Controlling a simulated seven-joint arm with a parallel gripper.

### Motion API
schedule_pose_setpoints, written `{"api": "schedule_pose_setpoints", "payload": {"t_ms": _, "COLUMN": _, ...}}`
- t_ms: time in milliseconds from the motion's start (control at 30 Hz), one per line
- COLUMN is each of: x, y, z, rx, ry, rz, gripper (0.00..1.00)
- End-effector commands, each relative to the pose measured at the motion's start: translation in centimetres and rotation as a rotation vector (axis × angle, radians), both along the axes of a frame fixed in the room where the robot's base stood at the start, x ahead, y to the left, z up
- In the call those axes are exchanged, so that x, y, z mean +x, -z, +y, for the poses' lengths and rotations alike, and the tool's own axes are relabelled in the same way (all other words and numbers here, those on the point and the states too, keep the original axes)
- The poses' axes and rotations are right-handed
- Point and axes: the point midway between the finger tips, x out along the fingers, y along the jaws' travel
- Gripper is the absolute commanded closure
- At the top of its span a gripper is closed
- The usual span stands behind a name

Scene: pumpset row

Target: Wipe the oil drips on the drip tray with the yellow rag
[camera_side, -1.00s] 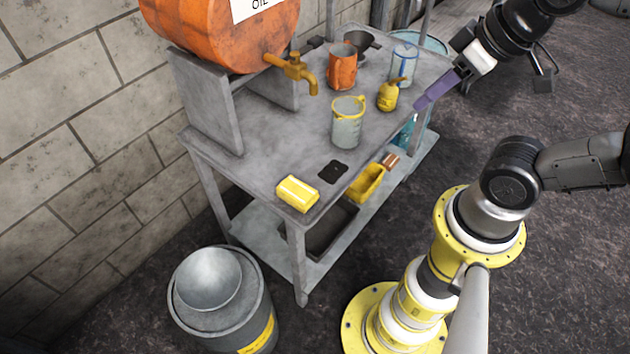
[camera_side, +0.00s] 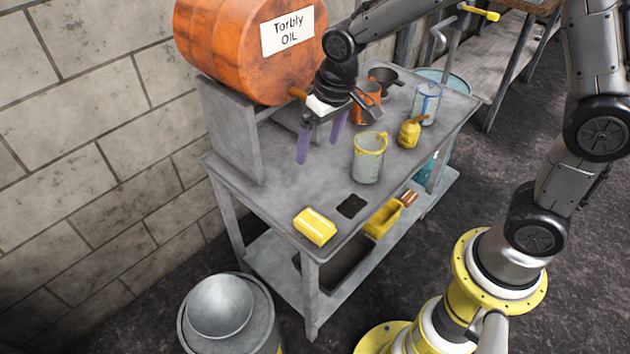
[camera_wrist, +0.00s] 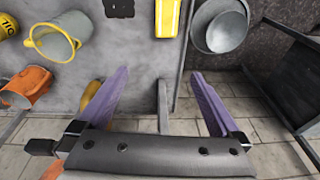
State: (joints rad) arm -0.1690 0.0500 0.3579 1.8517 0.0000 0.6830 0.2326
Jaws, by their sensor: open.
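The yellow rag (camera_side: 315,227) lies as a folded block on the near corner of the grey bench top (camera_side: 280,200); it also shows in the wrist view (camera_wrist: 168,18). A black patch (camera_side: 352,206), which looks like oil, lies just right of it on the bench top; it shows at the upper edge of the wrist view (camera_wrist: 118,7). I cannot tell whether the bench top itself is the drip tray. My gripper (camera_side: 319,150) is open and empty, its purple fingers pointing down over the far part of the bench, in front of the drum and apart from the rag.

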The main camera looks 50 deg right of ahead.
Motion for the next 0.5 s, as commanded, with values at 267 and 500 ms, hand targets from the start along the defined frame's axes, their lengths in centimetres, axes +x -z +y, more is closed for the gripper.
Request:
{"api": "schedule_pose_setpoints", "payload": {"t_ms": 267, "x": -0.6, "y": 8.4, "z": 2.1, "rx": -0.036, "ry": -0.054, "rz": 0.182, "gripper": 0.0}}
{"api": "schedule_pose_setpoints", "payload": {"t_ms": 500, "x": -1.0, "y": 10.3, "z": 2.4, "rx": -0.041, "ry": -0.064, "rz": 0.2, "gripper": 0.0}}
